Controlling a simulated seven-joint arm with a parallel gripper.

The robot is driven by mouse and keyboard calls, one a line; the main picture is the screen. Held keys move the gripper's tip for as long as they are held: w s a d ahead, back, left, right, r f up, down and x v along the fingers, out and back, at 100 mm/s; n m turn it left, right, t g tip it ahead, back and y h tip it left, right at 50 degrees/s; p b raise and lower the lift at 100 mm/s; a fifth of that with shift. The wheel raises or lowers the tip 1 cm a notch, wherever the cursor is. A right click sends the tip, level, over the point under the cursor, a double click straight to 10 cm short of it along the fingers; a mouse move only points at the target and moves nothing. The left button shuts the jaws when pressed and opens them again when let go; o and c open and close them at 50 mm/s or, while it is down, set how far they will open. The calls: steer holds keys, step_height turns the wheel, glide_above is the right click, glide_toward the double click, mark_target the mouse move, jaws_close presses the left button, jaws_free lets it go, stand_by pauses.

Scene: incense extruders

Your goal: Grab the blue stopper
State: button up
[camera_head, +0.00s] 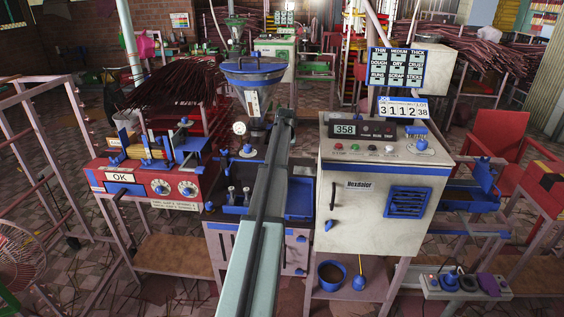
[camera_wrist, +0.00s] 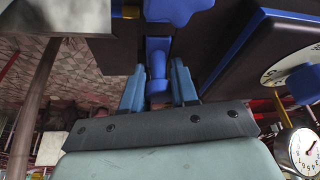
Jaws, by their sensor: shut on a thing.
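The blue stopper (camera_wrist: 157,64) shows in the wrist view as a narrow blue piece with a rounded part, below a wider blue knob-like part (camera_wrist: 178,10). My gripper (camera_wrist: 158,78) has one finger on each side of it and is shut on it. I cannot tell whether the stopper is seated in something or free. In the head view my arm runs up the middle and hides the fingertips and the stopper.
A blue-rimmed hopper (camera_head: 254,72) stands just left of my arm's far end, with a round gauge (camera_head: 239,128) near it. A white cabinet (camera_head: 367,205) with a 358 display is close on the right. A red machine (camera_head: 125,178) stands left. A blue tray (camera_head: 299,203) lies beside my arm.

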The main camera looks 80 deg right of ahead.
jaws_close()
